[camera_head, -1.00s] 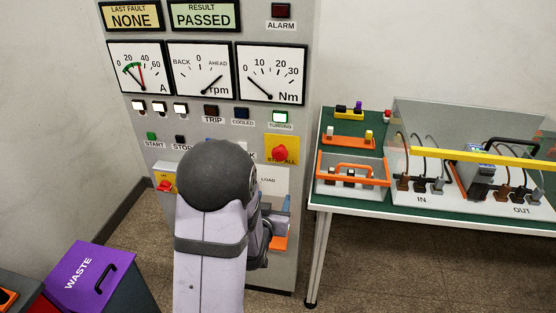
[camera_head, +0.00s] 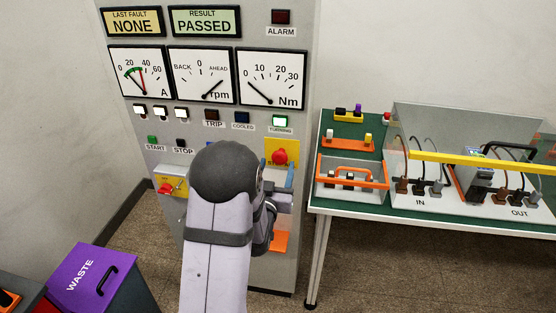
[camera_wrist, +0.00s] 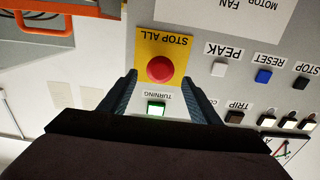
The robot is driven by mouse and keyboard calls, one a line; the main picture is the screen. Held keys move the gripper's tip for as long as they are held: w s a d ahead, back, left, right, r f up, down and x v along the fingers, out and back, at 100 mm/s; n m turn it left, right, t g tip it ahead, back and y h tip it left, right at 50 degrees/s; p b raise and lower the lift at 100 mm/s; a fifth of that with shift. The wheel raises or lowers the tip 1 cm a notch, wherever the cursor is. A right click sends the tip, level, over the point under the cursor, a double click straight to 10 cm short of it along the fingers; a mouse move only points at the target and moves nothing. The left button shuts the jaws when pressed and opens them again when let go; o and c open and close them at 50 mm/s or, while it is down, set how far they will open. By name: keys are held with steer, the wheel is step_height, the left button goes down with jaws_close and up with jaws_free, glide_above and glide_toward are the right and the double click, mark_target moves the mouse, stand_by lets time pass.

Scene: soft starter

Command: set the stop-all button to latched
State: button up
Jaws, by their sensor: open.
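The stop-all button (camera_head: 279,156) is a round red knob on a yellow plate (camera_head: 271,144) at the right side of the grey panel. In the wrist view, which is upside down, the red stop-all button (camera_wrist: 160,69) is in full view with the STOP ALL label above it. My gripper (camera_wrist: 159,78) is open and empty, its two dark blue fingers on either side of the button in the picture. I cannot tell how far the fingertips are from the panel. In the head view my arm hides much of the gripper, and its fingers overlap the plate's lower part.
The green TURNING lamp (camera_head: 280,121) is lit near the button. A red-handled switch on a yellow plate (camera_head: 177,182) is at the panel's lower left. A green-topped bench (camera_head: 349,207) stands to the right, and a purple waste bin (camera_head: 85,277) to the left.

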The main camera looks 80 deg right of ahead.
mark_target(280, 155)
steer(key=shift+d+p, duration=0.35)
steer(key=shift+d, duration=1.15)
